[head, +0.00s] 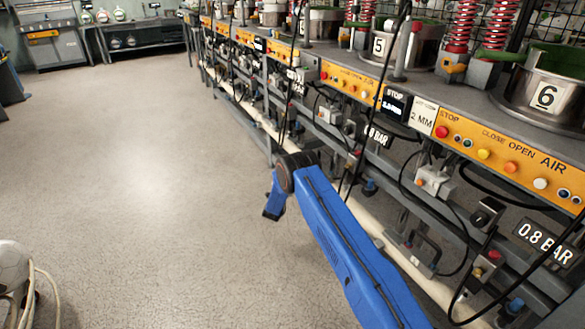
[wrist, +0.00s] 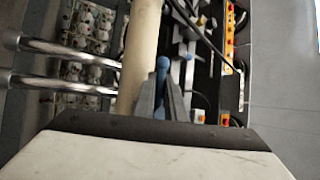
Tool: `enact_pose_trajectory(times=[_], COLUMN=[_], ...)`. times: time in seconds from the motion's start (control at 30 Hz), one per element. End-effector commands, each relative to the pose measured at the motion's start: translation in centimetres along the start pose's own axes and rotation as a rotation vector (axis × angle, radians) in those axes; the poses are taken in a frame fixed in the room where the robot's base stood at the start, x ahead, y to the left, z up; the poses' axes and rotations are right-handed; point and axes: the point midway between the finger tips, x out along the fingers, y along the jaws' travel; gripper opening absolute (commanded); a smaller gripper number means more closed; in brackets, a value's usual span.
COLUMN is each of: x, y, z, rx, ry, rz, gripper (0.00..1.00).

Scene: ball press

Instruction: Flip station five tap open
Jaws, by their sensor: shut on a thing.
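In the wrist view my gripper (wrist: 162,98) has its two grey fingers closed around a slim blue handle (wrist: 162,65), whose rounded end shows between them. The handle appears to be a tap beside a pale pipe (wrist: 140,50). In the head view the station five pot (head: 380,47) stands on the bench with its "5" label. A small blue knob (head: 370,187) sits low under the bench there; I cannot tell whether it is the held one.
The station six pot (head: 550,95) and its 0.8 BAR sign (head: 545,240) are at right. Control panels, hanging cables and frame rails crowd the bench front. Two metal bars (wrist: 75,65) lie left of the pipe in the wrist view. The floor (head: 150,150) at left is mostly clear.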

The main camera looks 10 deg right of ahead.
Motion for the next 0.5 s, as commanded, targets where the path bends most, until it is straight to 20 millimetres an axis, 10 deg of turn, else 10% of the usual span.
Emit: enact_pose_trajectory(times=[0.27,0.33,0.5], x=[-0.14,-0.13,-0.09], y=[0.10,0.09,0.06], z=[-0.04,-0.04,-0.02], rx=[-0.001,-0.002,-0.001], ry=[0.000,0.000,0.000], rz=[0.001,0.001,0.001], gripper=[0.00,0.27,0.30])
